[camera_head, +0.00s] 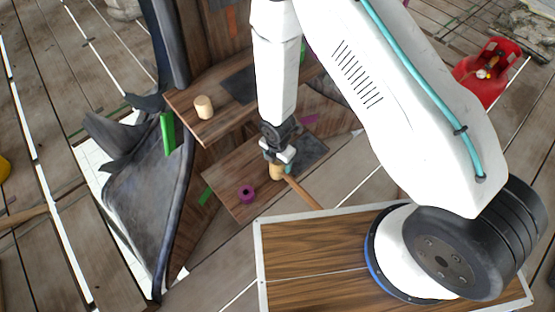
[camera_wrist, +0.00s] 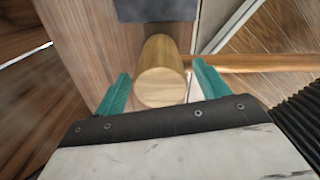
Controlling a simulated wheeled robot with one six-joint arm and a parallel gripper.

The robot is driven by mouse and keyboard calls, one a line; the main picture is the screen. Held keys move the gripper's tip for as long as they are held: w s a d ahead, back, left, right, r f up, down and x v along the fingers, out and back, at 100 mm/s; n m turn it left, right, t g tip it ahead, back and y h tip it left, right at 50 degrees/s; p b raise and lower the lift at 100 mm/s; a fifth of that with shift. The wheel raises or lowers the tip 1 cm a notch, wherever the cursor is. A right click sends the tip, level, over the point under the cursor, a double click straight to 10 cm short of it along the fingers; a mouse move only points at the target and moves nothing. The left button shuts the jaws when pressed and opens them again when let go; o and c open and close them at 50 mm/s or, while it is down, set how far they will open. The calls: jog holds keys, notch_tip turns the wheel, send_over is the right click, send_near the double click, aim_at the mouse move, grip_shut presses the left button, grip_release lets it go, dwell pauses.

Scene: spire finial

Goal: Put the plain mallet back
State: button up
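The plain mallet has a pale wooden cylinder head (camera_head: 276,172) and a brown wooden handle (camera_head: 302,195). It lies on the lower wooden shelf, its handle running to the lower right and past the shelf edge. In the wrist view the head (camera_wrist: 160,80) shows its round end face, and the handle (camera_wrist: 260,63) runs off to the right. My gripper (camera_head: 280,155) is directly above the head. In the wrist view its teal fingers (camera_wrist: 162,85) are spread on either side of the head, with visible gaps. Whether they reach down to the head's level is unclear.
A dark grey panel (camera_head: 309,152) lies beside the mallet; another (camera_head: 241,87) is on the upper shelf. A short wooden cylinder (camera_head: 204,107) stands on the upper shelf. A purple ring (camera_head: 246,194) sits left of the mallet. A red container (camera_head: 488,72) is far right.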

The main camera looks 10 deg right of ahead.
jog(key=shift+r, duration=0.15)
notch_tip(320, 180, up, 12)
dwell(0.5)
